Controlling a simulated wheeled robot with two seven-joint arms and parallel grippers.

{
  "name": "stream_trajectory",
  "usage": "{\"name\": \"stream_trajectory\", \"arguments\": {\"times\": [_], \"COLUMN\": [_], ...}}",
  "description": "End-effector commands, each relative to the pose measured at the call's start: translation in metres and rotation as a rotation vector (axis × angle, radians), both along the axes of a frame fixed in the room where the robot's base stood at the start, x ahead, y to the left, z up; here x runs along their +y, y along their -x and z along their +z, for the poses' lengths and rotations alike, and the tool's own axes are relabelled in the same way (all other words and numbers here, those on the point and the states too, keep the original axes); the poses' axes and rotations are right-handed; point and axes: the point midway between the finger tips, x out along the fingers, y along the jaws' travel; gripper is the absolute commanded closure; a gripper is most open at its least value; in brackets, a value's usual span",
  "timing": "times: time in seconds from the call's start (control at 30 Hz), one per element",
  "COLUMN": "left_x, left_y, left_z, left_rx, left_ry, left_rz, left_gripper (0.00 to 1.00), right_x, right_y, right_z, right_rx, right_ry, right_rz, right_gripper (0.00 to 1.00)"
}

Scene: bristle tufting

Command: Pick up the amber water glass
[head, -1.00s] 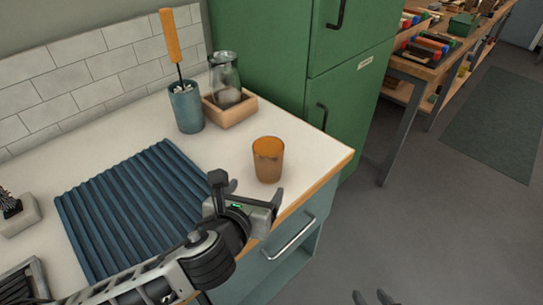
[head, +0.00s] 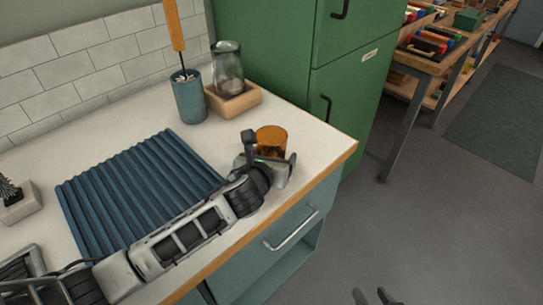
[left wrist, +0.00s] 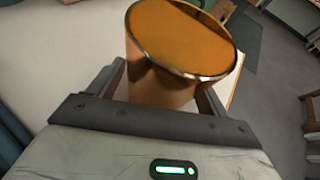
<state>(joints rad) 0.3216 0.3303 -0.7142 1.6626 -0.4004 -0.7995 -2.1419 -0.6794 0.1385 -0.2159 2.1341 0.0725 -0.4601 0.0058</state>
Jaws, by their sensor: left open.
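The amber water glass (head: 271,138) stands upright on the white counter near its right front corner. Its lower part is hidden behind my left gripper (head: 272,162) in the head view. In the left wrist view the glass (left wrist: 178,50) fills the space between the two fingers of the left gripper (left wrist: 163,85), one on each side. The left gripper is open around it; I cannot tell whether a finger touches it. My right gripper (head: 372,297) shows only as two separated fingertips at the bottom edge, open and empty, over the floor.
A ribbed blue mat (head: 140,185) lies left of the glass. Behind are a blue cup (head: 189,98) with an orange-handled tool and a clear jar (head: 227,68) in a wooden tray (head: 238,102). A green cabinet (head: 270,50) stands behind the counter (head: 325,145).

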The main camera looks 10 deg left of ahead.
Motion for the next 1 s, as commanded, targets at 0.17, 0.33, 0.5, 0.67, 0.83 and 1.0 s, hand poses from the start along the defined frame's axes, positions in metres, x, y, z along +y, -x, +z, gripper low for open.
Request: {"name": "stream_trajectory", "arguments": {"times": [0.17, 0.33, 0.5, 0.67, 0.83, 1.0], "left_x": [0.000, 0.000, 0.000, 0.000, 0.000, 0.000], "left_y": [-0.001, -0.001, -0.001, -0.001, -0.001, -0.001], "left_z": [0.000, 0.000, 0.001, 0.001, 0.004, 0.012], "left_rx": [0.000, 0.000, -0.003, -0.003, -0.003, -0.004], "left_ry": [0.000, 0.000, 0.001, 0.001, 0.001, 0.001], "left_rz": [0.000, 0.000, 0.001, 0.001, 0.001, 0.001], "left_gripper": [0.22, 0.58, 0.81, 0.80, 0.80, 0.80], "right_x": [0.000, 0.000, 0.000, 0.000, -0.001, -0.001], "right_y": [0.000, 0.000, 0.000, 0.000, 0.000, 0.000], "right_z": [0.001, 0.001, 0.001, 0.001, 0.002, 0.004], "right_rx": [-0.002, -0.002, -0.002, -0.001, -0.001, -0.001], "right_ry": [-0.001, 0.000, 0.001, 0.001, 0.002, 0.005], "right_rz": [-0.001, -0.001, 0.000, 0.000, -0.001, 0.000], "right_gripper": [0.64, 0.64, 0.64, 0.64, 0.64, 0.64]}}
